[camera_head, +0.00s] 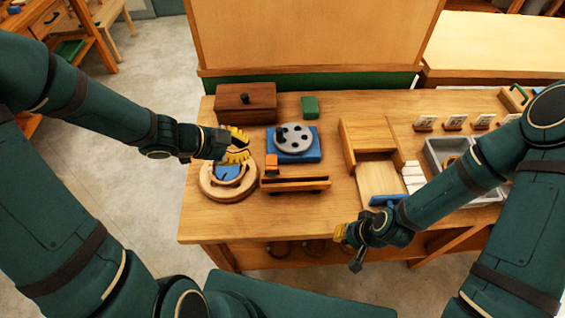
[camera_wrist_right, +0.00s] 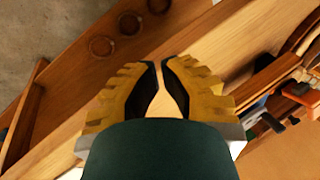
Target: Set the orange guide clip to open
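The orange guide clip (camera_head: 271,162) stands at the left end of a small wooden rail piece (camera_head: 297,184) near the front of the table. An orange part, apparently the same clip (camera_wrist_right: 301,92), shows at the right edge of the right wrist view. I cannot tell its setting. My left gripper (camera_head: 241,147) is left of the clip, above the round wooden ring, apart from the clip. Its yellow fingers look empty, but their gap is unclear. My right gripper (camera_head: 342,234) is at the table's front edge, right of the clip. Its fingertips (camera_wrist_right: 160,62) nearly meet, with nothing held.
A wooden ring (camera_head: 206,189) with a blue part lies left of the clip. A blue base with a grey disc (camera_head: 294,138) stands behind it. A brown box (camera_head: 246,104) and green block (camera_head: 310,107) are farther back. A wooden tray (camera_head: 374,178) and grey bin (camera_head: 437,163) stand right.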

